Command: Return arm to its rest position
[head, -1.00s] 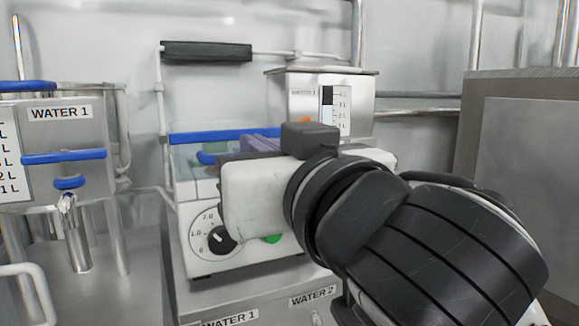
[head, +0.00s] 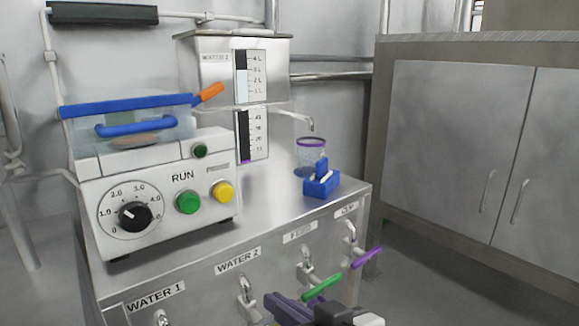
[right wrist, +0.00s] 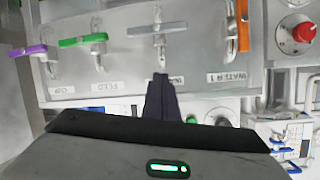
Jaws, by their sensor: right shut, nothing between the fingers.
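My right gripper (head: 290,310) shows at the bottom edge of the head view, its dark purple fingers in front of the steel cabinet and below the valve row. In the right wrist view the two fingers (right wrist: 162,98) lie together, shut with nothing held. They point towards the valve panel, near a grey-handled valve (right wrist: 160,30). Most of my right arm is outside the head view. My left gripper is in neither current view.
A machine (head: 160,180) with a dial and buttons stands on the steel cabinet (head: 300,215). A purple-rimmed cup (head: 311,155) stands by a blue holder (head: 321,186). Green (head: 322,287) and purple (head: 366,257) valve handles stick out in front. Floor at right is clear.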

